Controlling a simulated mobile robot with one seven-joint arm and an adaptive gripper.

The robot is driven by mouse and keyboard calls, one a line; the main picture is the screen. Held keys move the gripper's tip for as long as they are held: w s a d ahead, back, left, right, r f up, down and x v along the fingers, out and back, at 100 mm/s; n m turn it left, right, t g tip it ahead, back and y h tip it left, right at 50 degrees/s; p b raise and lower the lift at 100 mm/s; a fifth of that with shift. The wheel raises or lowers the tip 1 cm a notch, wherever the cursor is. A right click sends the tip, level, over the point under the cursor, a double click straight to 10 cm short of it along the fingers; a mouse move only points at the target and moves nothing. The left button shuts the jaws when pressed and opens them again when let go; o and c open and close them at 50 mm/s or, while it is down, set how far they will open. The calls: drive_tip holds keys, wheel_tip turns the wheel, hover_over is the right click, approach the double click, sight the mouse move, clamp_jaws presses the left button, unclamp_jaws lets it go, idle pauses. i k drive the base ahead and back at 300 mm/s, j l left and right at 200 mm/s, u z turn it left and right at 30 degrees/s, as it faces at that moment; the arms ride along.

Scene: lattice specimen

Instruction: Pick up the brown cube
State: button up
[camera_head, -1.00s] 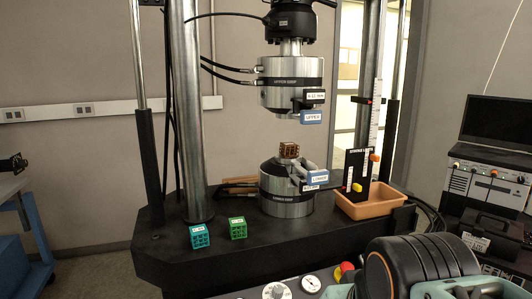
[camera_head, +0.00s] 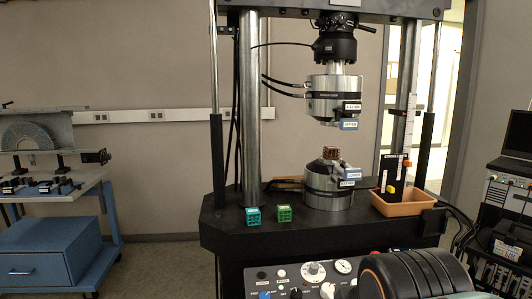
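The brown cube (camera_head: 331,154) is a small lattice block. It sits on top of the lower grip (camera_head: 328,188), a silver cylinder with a blue label, in the middle of the black test machine. The upper grip (camera_head: 335,100) hangs above it with a clear gap between. A dark rounded part of my own arm fills the lower right corner. My gripper's fingers are not in view.
A teal cube (camera_head: 254,216) and a green cube (camera_head: 284,213) stand on the machine's black base, left of the lower grip. An orange tray (camera_head: 404,206) stands right of it. Thick columns rise on both sides. A blue cabinet (camera_head: 48,254) stands at left.

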sight(330, 152)
drive_tip(key=u, duration=1.3)
drive_tip(key=k+l+u, duration=0.1)
drive_tip(key=l+u, duration=0.3)
drive_tip(key=l, duration=0.2)
drive_tip(key=k+l, duration=0.1)
drive_tip(key=l, duration=0.4)
drive_tip(key=k+l, duration=0.1)
drive_tip(key=l, duration=0.4)
drive_tip(key=k+l, duration=0.15)
drive_tip(key=l, duration=0.35)
